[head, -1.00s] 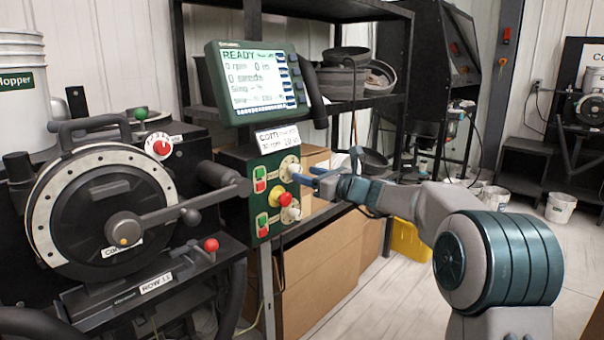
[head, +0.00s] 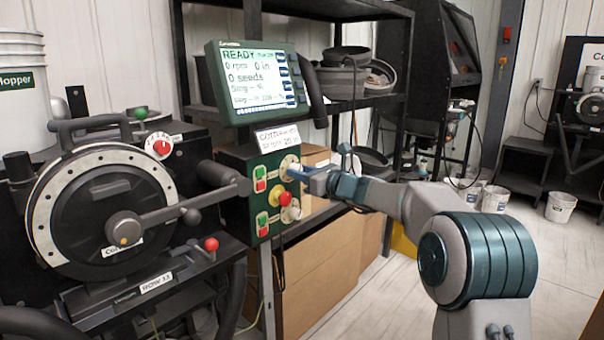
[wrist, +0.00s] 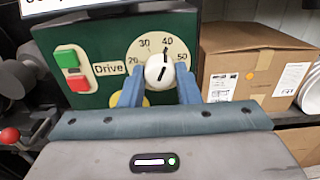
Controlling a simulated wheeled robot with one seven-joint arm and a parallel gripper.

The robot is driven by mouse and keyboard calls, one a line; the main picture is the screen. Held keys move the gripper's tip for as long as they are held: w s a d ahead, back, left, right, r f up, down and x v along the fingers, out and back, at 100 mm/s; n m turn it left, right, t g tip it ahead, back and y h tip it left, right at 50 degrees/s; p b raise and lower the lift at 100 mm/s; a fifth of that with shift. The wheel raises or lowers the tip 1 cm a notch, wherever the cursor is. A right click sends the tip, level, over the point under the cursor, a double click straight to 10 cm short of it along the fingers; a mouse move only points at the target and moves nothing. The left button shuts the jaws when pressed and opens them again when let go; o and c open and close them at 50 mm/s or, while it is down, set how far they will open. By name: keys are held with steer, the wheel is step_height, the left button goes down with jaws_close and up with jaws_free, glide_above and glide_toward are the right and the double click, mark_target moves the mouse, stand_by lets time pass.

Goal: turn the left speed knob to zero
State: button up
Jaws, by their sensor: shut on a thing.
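In the wrist view a round white knob (wrist: 153,70) sits on a cream dial (wrist: 140,50) with numbers 20 to 50 readable, beside a "Drive" label (wrist: 109,68). Its black pointer line points up, slightly right, towards 40. My gripper (wrist: 159,82) has one blue finger on each side of this knob and is shut on it. In the head view my gripper (head: 296,173) reaches from the right to the upper dial (head: 289,161) on the green control box (head: 240,163); the fingers partly hide the knob there. A lower white knob (head: 292,214) is on the same box.
Green and red buttons (wrist: 71,68) are left of the dial. A yellow-and-red stop button (head: 284,198) is just below my gripper. A screen (head: 257,82) reading READY and 0 rpm is above. A cardboard box (wrist: 250,68) stands close on the right.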

steer(key=shift+f+n+b, duration=0.15)
steer(key=shift+n+b, duration=10.2)
steer(key=shift+n, duration=4.55)
